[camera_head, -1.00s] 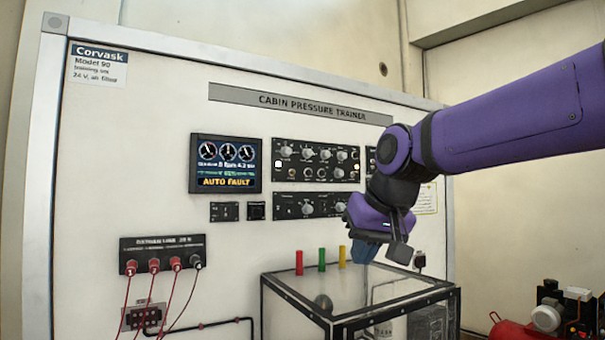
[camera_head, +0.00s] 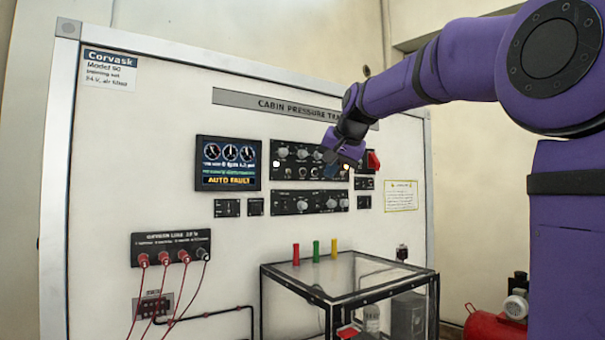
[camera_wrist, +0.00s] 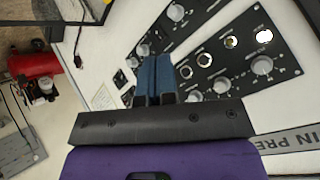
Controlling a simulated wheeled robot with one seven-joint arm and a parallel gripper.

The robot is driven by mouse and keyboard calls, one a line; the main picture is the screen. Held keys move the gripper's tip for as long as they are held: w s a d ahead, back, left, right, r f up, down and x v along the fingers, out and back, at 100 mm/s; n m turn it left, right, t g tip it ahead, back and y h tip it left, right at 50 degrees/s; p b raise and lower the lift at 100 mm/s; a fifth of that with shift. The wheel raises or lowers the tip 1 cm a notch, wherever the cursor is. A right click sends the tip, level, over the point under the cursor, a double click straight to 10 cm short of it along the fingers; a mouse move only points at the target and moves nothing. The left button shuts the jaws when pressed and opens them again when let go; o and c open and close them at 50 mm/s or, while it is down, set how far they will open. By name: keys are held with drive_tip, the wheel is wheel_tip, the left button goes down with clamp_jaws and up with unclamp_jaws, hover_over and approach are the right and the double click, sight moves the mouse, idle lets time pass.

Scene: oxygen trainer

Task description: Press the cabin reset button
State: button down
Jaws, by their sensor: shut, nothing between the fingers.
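A white cabin pressure trainer board (camera_head: 110,180) faces me. The labels are too small to read, so I cannot tell which control is the cabin reset button. My gripper (camera_head: 331,165) is in front of the right part of this panel and hides some of it. In the wrist view its blue fingers (camera_wrist: 153,75) are together and empty, pointing toward the panels. Contact cannot be told.
A display (camera_head: 228,163) reads AUTO FAULT. A lower knob panel (camera_head: 310,202) and a red part (camera_head: 373,160) are near my gripper. A clear box (camera_head: 350,275) with black edges juts out below. Red leads (camera_head: 160,295) hang at lower left. A red compressor (camera_head: 490,325) stands right.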

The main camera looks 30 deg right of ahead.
drive_tip(key=shift+w, duration=0.15)
drive_tip(key=w, duration=0.8)
drive_tip(key=shift+w+a, duration=0.15)
drive_tip(key=shift+w, duration=0.1)
idle(2.0)
drive_tip(key=shift+w, duration=0.4)
drive_tip(key=shift+w, duration=0.45)
idle(0.8)
drive_tip(key=shift+s, duration=0.85)
drive_tip(key=shift+s, duration=2.5)
